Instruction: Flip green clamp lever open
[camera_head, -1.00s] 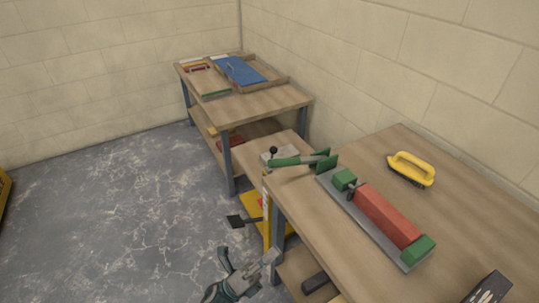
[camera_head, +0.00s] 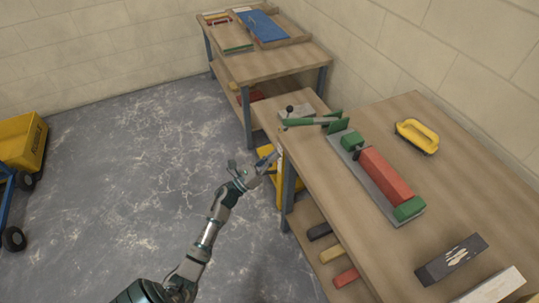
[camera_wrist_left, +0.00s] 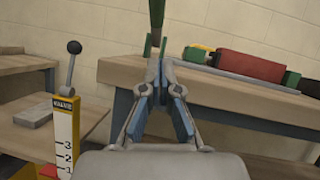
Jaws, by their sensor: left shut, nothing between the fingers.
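The green clamp lever (camera_head: 308,121) reaches out past the left edge of the near workbench, beside a green plate (camera_head: 338,124), in the head view. In the left wrist view a green bar (camera_wrist_left: 157,14) stands upright beyond my fingertips; its top is cut off. My left gripper (camera_head: 270,164) is below and left of the lever, near the bench's corner. In the left wrist view its fingers (camera_wrist_left: 157,62) are together and empty, and the bar appears just above and beyond them. I cannot tell whether they touch it. My right gripper is not in view.
A yellow valve stand (camera_wrist_left: 65,128) with a black-knobbed lever stands left of my gripper. Open floor (camera_head: 120,170) lies left, with a yellow cart (camera_head: 22,143) beyond.

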